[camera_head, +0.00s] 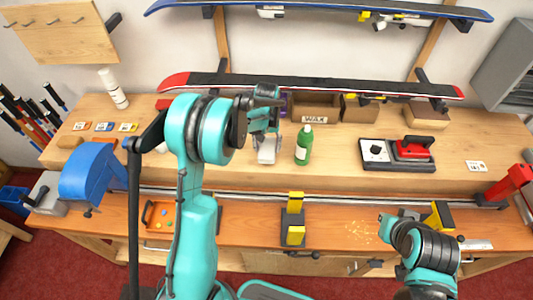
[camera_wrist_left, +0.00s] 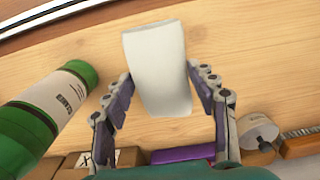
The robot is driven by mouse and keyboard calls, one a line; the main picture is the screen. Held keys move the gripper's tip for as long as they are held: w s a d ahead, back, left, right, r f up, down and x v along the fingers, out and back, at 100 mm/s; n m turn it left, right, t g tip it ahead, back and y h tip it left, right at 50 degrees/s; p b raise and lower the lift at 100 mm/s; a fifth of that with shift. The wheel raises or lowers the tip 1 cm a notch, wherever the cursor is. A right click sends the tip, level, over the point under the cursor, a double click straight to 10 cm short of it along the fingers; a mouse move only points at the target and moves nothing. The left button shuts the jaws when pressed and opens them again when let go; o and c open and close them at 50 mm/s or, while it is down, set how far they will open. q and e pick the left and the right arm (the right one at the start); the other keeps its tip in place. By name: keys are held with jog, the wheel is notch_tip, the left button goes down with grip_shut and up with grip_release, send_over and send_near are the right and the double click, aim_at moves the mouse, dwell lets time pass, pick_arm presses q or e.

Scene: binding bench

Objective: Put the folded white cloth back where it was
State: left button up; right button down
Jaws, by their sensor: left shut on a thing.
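The folded white cloth (camera_head: 267,154) is at the fingertips of my left gripper (camera_head: 265,135), over the wooden bench top left of the green bottle (camera_head: 304,145). In the left wrist view, the cloth (camera_wrist_left: 157,60) is a pale block between the two fingers of the left gripper (camera_wrist_left: 158,88), which is shut on it. Whether the cloth touches the bench top is hard to tell. My right gripper (camera_head: 387,222) is low at the right, over the front of the bench and away from the cloth; its fingers are too small to read.
The green bottle stands close beside the cloth and also shows in the left wrist view (camera_wrist_left: 45,112). A WAX box (camera_head: 314,113) and other boxes line the back. A red iron (camera_head: 415,147) sits at the right. Yellow-black vise jaws (camera_head: 296,235) rise at the front edge.

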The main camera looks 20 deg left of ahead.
aim_at(267, 148)
pick_arm(q)
notch_tip(267, 148, down, 4)
jog(key=shift+r+b, duration=0.1)
jog(key=shift+b, duration=0.2)
jog(key=shift+f, duration=0.2)
jog(key=o, duration=1.2)
jog(key=shift+r, duration=0.1)
